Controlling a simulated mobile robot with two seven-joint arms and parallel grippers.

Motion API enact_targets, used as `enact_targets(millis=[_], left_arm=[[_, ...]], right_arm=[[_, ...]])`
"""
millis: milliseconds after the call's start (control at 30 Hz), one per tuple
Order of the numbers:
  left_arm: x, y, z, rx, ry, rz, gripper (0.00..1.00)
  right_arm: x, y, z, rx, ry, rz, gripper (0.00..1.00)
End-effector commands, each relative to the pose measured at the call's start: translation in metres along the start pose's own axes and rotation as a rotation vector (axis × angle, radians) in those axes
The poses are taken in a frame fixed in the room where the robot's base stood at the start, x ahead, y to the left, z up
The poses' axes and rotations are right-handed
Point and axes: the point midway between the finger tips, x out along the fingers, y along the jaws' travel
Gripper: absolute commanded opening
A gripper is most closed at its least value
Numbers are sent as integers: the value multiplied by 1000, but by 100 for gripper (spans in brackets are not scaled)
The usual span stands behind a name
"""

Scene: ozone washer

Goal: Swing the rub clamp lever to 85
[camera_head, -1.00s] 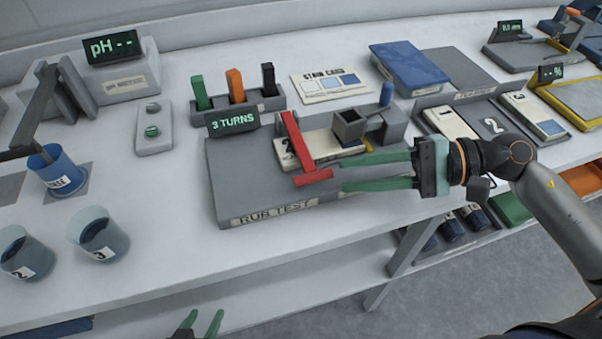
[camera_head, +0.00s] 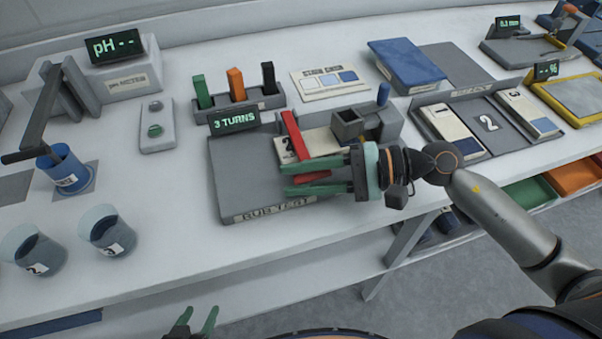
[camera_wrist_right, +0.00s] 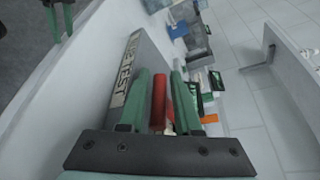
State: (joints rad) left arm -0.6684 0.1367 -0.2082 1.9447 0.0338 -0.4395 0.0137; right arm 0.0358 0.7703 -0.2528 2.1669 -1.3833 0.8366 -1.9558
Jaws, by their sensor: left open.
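The red rub clamp lever (camera_head: 292,135) is a T-shaped bar on the grey rub test station (camera_head: 240,176), lying over a white strip marked 2. Its red crossbar handle (camera_head: 313,176) lies between the green fingers of my right gripper (camera_head: 284,180). The fingers are apart, one on each side. In the right wrist view the red handle (camera_wrist_right: 158,100) also shows between the fingers (camera_wrist_right: 160,76); contact is unclear. The station's display (camera_head: 234,121) reads 3 TURNS. My left gripper (camera_head: 201,318) is open and empty at the bottom edge, away from the station.
A grey block (camera_head: 348,125) and a blue knob (camera_head: 384,94) stand beside the lever. Two cups (camera_head: 106,230) (camera_head: 34,250) and a blue cup (camera_head: 64,168) stand at left. A rack with colored sticks (camera_head: 237,90) is behind.

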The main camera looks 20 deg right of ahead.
Motion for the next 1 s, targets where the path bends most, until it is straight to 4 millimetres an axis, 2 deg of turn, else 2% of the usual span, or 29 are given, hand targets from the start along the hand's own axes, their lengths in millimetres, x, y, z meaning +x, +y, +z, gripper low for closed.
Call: enact_targets(millis=[67, 300, 367, 1000], left_arm=[[0, 0, 0, -1, 0, 0, 60], [0, 0, 0, -2, 1, -1, 60], [0, 0, -1, -2, 2, -1, 60], [2, -1, -6, 0, 11, -1, 60]], right_arm=[[0, 0, 0, 0, 0, 0, 32], [0, 0, 0, 1, 0, 1, 5], [0, 0, 0, 1, 0, 1, 0], [0, 1, 0, 4, -1, 3, 0]])
